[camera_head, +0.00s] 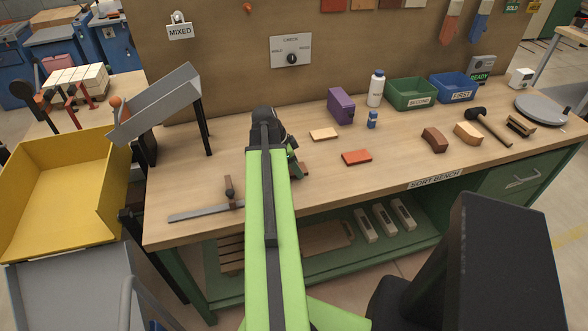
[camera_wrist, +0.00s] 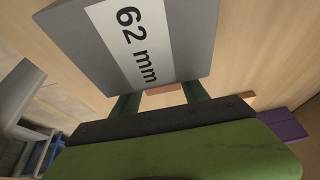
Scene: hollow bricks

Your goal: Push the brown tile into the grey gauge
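The grey gauge (camera_wrist: 185,45), marked "62 mm", fills the upper part of the wrist view, close in front of my gripper (camera_wrist: 161,98). It hides the fingertips. The two dark green fingers stand apart. A reddish-brown strip (camera_wrist: 164,91) shows between them at the gauge's edge; I cannot tell whether it is the brown tile or whether the fingers touch it. In the head view my arm hides the gauge and most of my gripper (camera_head: 293,165). A small brown piece (camera_head: 303,169) shows just right of it on the bench.
A cream tile (camera_head: 323,134) and an orange-red tile (camera_head: 356,157) lie right of my gripper. A purple box (camera_head: 341,107) stands behind. A metal square (camera_head: 205,212) lies at left. A grey chute (camera_head: 158,103) stands back left. The front right of the bench top is fairly clear.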

